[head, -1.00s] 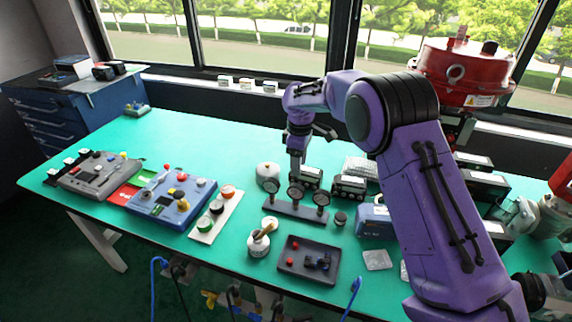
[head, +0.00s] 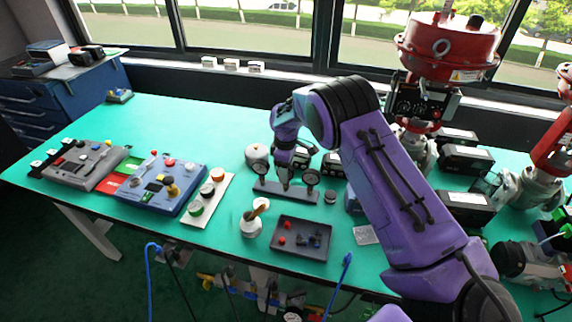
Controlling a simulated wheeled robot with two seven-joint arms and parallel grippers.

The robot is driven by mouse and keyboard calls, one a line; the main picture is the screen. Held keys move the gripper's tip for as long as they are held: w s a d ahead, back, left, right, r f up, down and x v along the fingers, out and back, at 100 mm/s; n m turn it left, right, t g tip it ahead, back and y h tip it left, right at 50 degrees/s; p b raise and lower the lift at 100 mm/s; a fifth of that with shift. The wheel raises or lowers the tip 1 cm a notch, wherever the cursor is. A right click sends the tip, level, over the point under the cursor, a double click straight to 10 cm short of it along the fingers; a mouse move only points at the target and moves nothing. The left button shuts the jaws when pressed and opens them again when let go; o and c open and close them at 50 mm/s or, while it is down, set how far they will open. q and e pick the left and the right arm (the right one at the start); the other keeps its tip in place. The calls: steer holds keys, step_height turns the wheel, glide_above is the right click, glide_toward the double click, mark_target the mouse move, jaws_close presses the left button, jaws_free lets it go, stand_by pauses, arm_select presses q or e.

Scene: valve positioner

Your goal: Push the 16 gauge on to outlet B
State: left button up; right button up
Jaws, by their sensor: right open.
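A dark gauge rack (head: 270,188) stands mid-table with round gauges on it. The left gauge (head: 260,167) and the right gauge (head: 312,177) show; the middle one is hidden behind my right gripper. The dial numbers are too small to read, so I cannot tell which is the 16 gauge. My right gripper (head: 286,182) points down at the middle of the rack, open; whether its fingers are around the middle gauge I cannot tell. The blue positioner (head: 150,204) with red and yellow fittings lies to the left; its outlet labels are not legible. My left gripper is out of view.
A white strip with coloured caps (head: 193,216) lies between positioner and rack. A white bottle (head: 250,226) and a dark tray (head: 288,251) stand in front of the rack. A grey unit (head: 86,165) is far left. Red-topped valves stand right.

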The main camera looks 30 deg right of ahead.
jaws_close()
steer(key=c, duration=0.6)
jaws_free()
jaws_close()
steer(key=shift+r+p, duration=1)
steer(key=shift+r, duration=0.05)
step_height(320, 180, up, 4)
steer(key=p, duration=0.4)
steer(key=shift+f, duration=0.1)
